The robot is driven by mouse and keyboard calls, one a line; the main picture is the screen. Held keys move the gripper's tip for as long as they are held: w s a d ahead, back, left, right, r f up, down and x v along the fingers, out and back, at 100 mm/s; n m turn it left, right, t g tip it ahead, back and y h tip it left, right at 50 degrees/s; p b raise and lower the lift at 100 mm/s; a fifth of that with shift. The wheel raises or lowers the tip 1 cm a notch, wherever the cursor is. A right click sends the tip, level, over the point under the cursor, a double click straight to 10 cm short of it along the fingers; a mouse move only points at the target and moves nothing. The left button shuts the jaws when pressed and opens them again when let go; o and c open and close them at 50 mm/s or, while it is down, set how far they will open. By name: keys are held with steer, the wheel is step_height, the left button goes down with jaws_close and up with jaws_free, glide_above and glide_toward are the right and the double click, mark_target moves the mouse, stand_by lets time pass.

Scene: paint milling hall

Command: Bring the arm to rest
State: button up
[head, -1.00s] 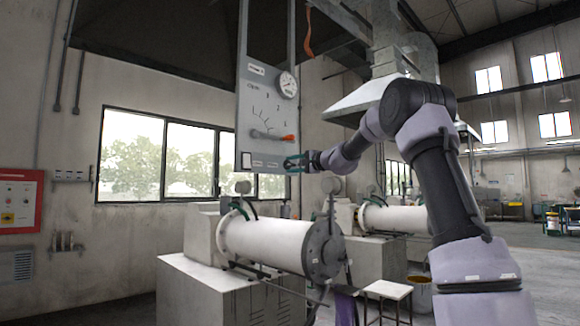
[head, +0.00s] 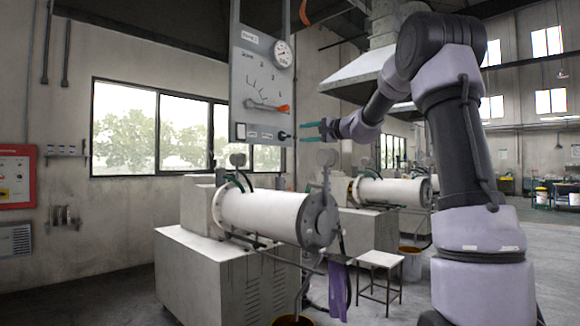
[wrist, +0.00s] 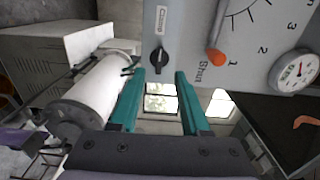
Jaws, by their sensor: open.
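My arm reaches up from the lower right in the head view and bends over to the left. My gripper (head: 312,132) is open, its teal fingers pointing left, just right of the lower edge of the grey control panel (head: 262,75). In the wrist view my gripper (wrist: 160,85) has its two teal fingers apart with nothing between them; a window shows through the gap. A black knob (wrist: 158,59) on the panel sits just beyond the fingertips, apart from them. The panel's orange-tipped lever (wrist: 217,52) is to the right of it, near the mark 1.
A white horizontal mill cylinder (head: 265,214) on a grey base stands below my gripper. A second mill (head: 390,192) and a small stool (head: 380,260) are behind and to the right. A round gauge (head: 283,52) is on the panel. Open floor lies at the right.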

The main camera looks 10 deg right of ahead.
steer(key=s+a+f+n+g+h, duration=0.1)
steer(key=s+a+f+g, duration=0.15)
steer(key=s, duration=0.55)
steer(key=s+a+f+n+g+h, duration=0.1)
steer(key=s+a+f+n, duration=0.15)
steer(key=s, duration=0.45)
steer(key=s+a+f+n+g+h, duration=0.1)
steer(key=s+a+f+g, duration=0.15)
steer(key=s, duration=0.55)
steer(key=s+d+f+n+h, duration=0.1)
steer(key=s+d+f+h, duration=0.1)
steer(key=s+d+f, duration=0.2)
steer(key=s+d+f+n+g+h, duration=0.1)
steer(key=s+d+f+h, duration=0.2)
steer(key=s+f, duration=0.6)
steer(key=s+d, duration=0.1)
steer(key=s, duration=0.6)
steer(key=shift+d+f+h, duration=0.25)
steer(key=shift+f+h, duration=0.05)
steer(key=shift+f, duration=0.1)
